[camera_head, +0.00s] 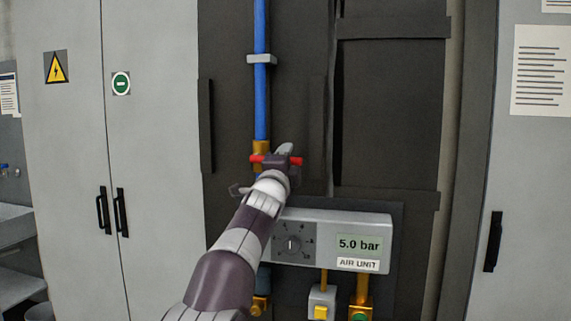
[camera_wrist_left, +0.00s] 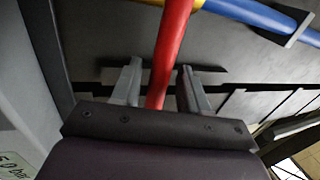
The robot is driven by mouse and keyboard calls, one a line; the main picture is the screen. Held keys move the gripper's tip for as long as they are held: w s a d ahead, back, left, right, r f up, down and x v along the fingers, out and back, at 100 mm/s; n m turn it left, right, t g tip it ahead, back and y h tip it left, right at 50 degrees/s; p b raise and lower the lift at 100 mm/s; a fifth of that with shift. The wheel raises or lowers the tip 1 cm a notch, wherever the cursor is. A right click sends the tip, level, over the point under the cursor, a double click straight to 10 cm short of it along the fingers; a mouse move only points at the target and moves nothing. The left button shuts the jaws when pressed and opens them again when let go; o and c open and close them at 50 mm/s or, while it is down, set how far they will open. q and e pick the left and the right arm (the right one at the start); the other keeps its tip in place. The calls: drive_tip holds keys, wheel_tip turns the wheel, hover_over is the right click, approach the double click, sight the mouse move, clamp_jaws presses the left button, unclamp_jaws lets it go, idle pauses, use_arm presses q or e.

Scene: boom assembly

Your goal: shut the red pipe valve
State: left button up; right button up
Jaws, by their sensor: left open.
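The red valve handle (camera_head: 296,161) runs roughly level, from the brass valve body (camera_head: 261,147) on the blue pipe (camera_head: 261,95) out to the right. My left gripper (camera_head: 283,152) is at the handle and hides its middle in the head view. In the left wrist view the red handle (camera_wrist_left: 171,50) passes between the two spread fingers of my left gripper (camera_wrist_left: 158,85), with gaps visible beside it. The jaws are open around the handle, not closed on it. My right gripper is not in view.
A grey air unit (camera_head: 335,218) reading 5.0 bar sits just below, right of my left forearm. A yellow switch (camera_head: 321,311) and a green-marked brass fitting (camera_head: 360,313) are under it. Grey cabinets (camera_head: 160,150) stand at the left. The dark panel right of the handle is clear.

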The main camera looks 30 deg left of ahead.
use_arm(q)
drive_tip(key=shift+s+f+b, duration=0.3)
drive_tip(key=shift+b, duration=0.1)
drive_tip(key=b+v, duration=0.6)
drive_tip(key=v, duration=0.6)
drive_tip(key=shift+r, duration=0.2)
